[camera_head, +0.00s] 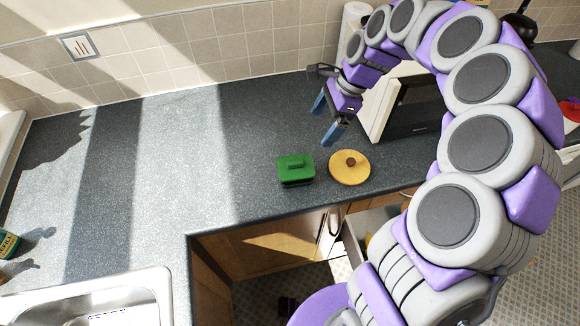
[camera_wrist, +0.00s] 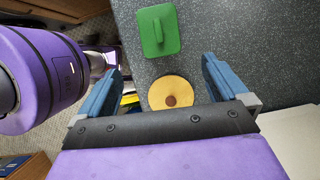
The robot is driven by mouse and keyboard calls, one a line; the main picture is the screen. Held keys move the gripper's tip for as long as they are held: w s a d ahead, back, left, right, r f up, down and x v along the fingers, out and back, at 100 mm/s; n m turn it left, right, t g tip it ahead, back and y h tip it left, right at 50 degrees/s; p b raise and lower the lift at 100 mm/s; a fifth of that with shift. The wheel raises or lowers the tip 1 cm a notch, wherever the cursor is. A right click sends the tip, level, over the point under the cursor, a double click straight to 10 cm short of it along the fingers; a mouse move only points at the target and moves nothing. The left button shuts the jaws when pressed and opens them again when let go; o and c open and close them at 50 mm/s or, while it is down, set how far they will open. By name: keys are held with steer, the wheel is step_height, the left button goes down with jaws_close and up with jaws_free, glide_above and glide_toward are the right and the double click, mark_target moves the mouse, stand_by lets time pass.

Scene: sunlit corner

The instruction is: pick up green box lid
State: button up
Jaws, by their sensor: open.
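The green box lid (camera_head: 295,163) sits on top of a small green box (camera_head: 297,182) on the dark counter, near its front edge. A raised handle runs across the lid's top. In the wrist view the lid (camera_wrist: 171,38) is at the top centre, beyond my fingertips. My gripper (camera_head: 326,118) is open and empty, above the counter and behind the lid, a little to its right. Its two blue fingers (camera_wrist: 161,76) are wide apart in the wrist view. The box under the lid is mostly hidden.
A round yellow lid (camera_head: 347,178) with a brown knob lies just right of the green box. A sink (camera_head: 95,312) is at the lower left. The counter (camera_head: 150,160) left of the box is clear.

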steer(key=b, duration=0.3)
glide_above(298, 162)
steer(key=d, duration=0.3)
steer(key=f, duration=1)
steer(key=shift+w+a, duration=0.15)
steer(key=shift+w, duration=0.15)
steer(key=shift+s+a+f, duration=0.1)
steer(key=shift+a+f, duration=0.5)
steer(key=shift+f, duration=0.05)
steer(key=b+x, duration=0.1)
steer(key=x, duration=0.3)
steer(key=shift+a+f, duration=0.1)
steer(key=shift+f, duration=0.1)
steer(key=shift+c, duration=0.4)
steer(key=c, duration=0.7)
steer(key=shift+o, duration=0.2)
steer(key=shift+r, duration=0.15)
